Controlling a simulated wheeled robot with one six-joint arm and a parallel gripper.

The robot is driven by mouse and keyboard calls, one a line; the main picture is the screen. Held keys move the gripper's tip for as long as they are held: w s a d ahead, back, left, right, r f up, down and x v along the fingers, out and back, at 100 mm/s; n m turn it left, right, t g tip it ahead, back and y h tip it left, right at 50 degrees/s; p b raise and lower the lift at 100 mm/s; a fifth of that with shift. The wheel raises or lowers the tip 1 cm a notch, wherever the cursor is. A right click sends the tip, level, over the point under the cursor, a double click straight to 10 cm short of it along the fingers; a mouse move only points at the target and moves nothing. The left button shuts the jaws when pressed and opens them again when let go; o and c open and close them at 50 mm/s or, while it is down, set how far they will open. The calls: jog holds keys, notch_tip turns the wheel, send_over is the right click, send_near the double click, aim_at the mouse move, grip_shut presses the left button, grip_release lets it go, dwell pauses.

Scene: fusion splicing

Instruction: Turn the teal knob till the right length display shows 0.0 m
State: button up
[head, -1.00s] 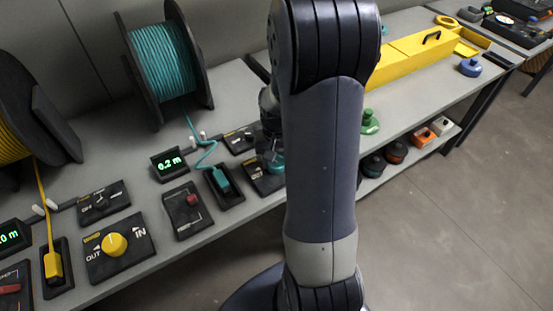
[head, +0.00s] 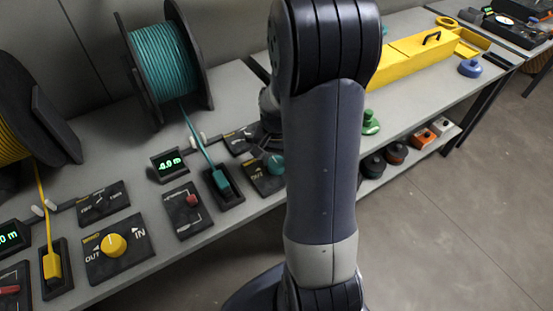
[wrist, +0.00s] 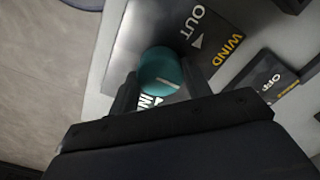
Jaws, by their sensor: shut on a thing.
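The teal knob (head: 275,164) sits on a black WIND panel (head: 256,180), partly hidden behind my arm in the head view. In the wrist view, my gripper (wrist: 158,86) is shut on the knob (wrist: 160,68), one finger on each side. A pale mark shows on the knob's top. The right length display (head: 168,164) glows green; its reading ends in ".0 m", seemingly with a minus sign in front, but the first digit is unclear. The teal cable (head: 196,135) runs straight and taut from the teal spool (head: 164,62) to a teal plug (head: 221,180) in a black holder.
A yellow knob (head: 113,244) and yellow cable (head: 46,215) stand at the left. A red-switch panel (head: 188,209) lies left of the teal plug. An OFF switch panel (wrist: 270,80) is beside the WIND panel. A yellow box (head: 415,55) stands further right.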

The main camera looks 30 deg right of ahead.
aim_at(276, 162)
jog(key=o, duration=1)
notch_tip(276, 162, up, 11)
jog(key=shift+p, duration=0.35)
jog(key=shift+f, duration=0.15)
notch_tip(276, 162, down, 11)
jog(key=shift+r+b, duration=0.1)
jog(key=shift+b, duration=0.25)
